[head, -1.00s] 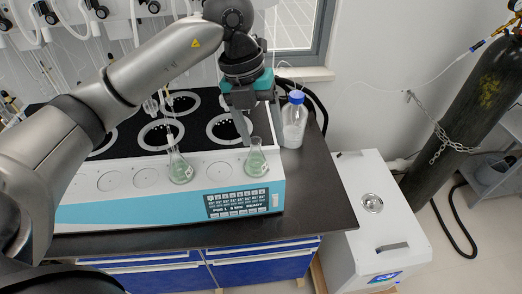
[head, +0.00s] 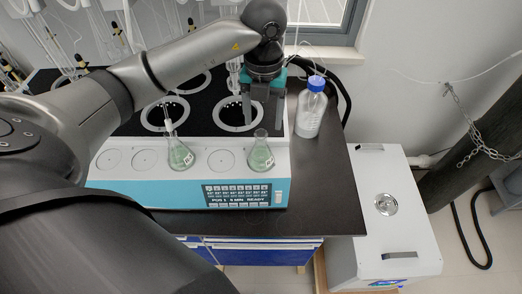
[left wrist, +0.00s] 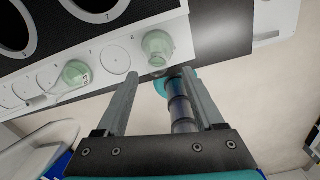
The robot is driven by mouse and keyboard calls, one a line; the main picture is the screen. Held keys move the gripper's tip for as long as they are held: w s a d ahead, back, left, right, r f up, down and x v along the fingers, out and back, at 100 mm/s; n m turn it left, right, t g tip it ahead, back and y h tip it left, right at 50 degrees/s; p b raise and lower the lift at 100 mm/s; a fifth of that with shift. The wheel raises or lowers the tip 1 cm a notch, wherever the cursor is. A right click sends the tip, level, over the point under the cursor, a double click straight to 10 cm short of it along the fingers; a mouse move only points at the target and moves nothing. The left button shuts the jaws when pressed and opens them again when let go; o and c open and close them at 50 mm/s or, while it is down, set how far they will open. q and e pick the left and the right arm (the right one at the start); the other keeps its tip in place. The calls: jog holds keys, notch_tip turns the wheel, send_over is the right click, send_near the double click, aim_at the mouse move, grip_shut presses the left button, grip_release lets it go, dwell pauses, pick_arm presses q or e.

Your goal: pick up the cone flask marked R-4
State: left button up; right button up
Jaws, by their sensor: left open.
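Two cone flasks with pale green liquid stand on the white front ledge of the distiller. The right flask (head: 261,155) is at the ledge's right end, and the left flask (head: 179,153) is further left. Both carry small labels that I cannot read, so I cannot tell which is R-4. My left gripper (head: 263,121) is open and empty, fingers pointing down, just above and behind the right flask's neck. In the left wrist view the right flask (left wrist: 158,46) lies just beyond the open fingertips (left wrist: 161,74), and the left flask (left wrist: 76,74) is off to the left.
A clear bottle with a blue cap (head: 311,108) stands close to the right of my left gripper. The distiller (head: 150,192) has round black wells behind the ledge. The dark bench top (head: 330,185) is bare at right. A white cabinet (head: 385,215) stands beyond it.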

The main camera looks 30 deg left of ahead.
aim_at(261, 134)
pick_arm(q)
jog(key=shift+s+a+f+p, duration=0.1)
jog(key=shift+f+p, duration=0.15)
jog(key=shift+f, duration=1.2)
jog(key=shift+s+a+f+p, duration=0.1)
jog(key=shift+f+p, duration=0.1)
jog(key=shift+f, duration=1.25)
jog(key=shift+c, duration=0.4)
grip_shut()
